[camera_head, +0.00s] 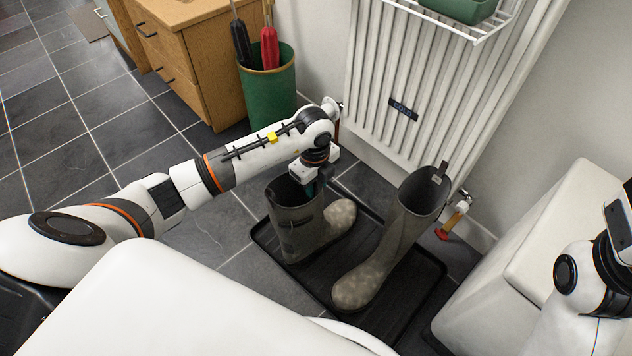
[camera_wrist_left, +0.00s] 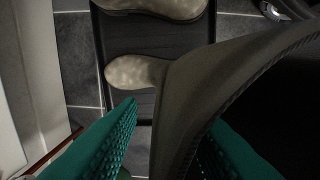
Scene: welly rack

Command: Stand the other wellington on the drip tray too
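The left grey-green wellington (camera_head: 296,222) stands upright on the black drip tray (camera_head: 408,318), its pale toe to the right. The other wellington (camera_head: 396,238) stands upright beside it on the tray, toe toward me. My left gripper (camera_head: 312,188) is at the top of the left wellington's shaft. In the left wrist view its teal fingers (camera_wrist_left: 168,138) lie either side of the shaft wall (camera_wrist_left: 185,100), one outside and one partly hidden inside. A gap shows between the outer finger and the wall, so it looks open. My right gripper is out of view.
A white ribbed radiator (camera_head: 425,75) with a wire shelf stands behind the tray. A green bin (camera_head: 267,98) and wooden cabinet (camera_head: 190,60) are at the back left. A white box-like unit (camera_head: 540,255) borders the tray's right. Slate floor (camera_head: 90,100) at left is clear.

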